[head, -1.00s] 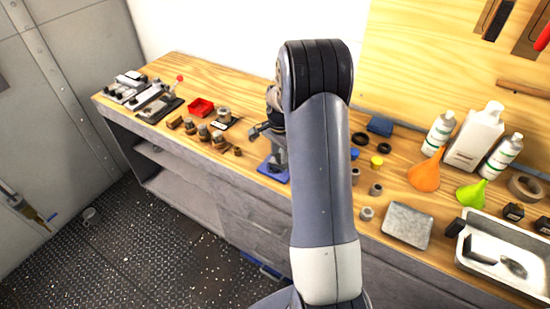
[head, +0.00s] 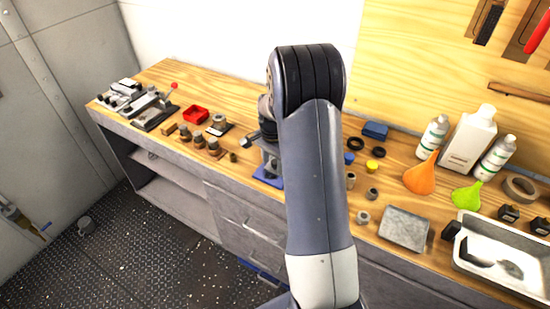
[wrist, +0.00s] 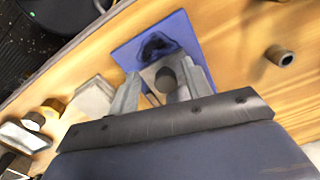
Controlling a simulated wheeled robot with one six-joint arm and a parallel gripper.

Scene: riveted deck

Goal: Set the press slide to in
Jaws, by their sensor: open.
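A blue base plate (head: 266,180) sits near the bench's front edge, just below my gripper in the head view. In the wrist view the same blue plate (wrist: 186,30) carries a grey block with a round, dark-ended post (wrist: 166,80) and a dark opening behind it. This looks like the press, but which part is its slide I cannot tell. My gripper (wrist: 164,76) is open, its two fingers on either side of the post. Whether they touch it I cannot tell. In the head view my arm hides much of the press and gripper.
The wooden bench (head: 175,75) holds a red tray (head: 195,114) and several knobs to the left. A red-knobbed lever device (head: 155,117) stands at far left. Right of my arm are small rings, an orange funnel (head: 421,178), bottles and a white tray (head: 465,267).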

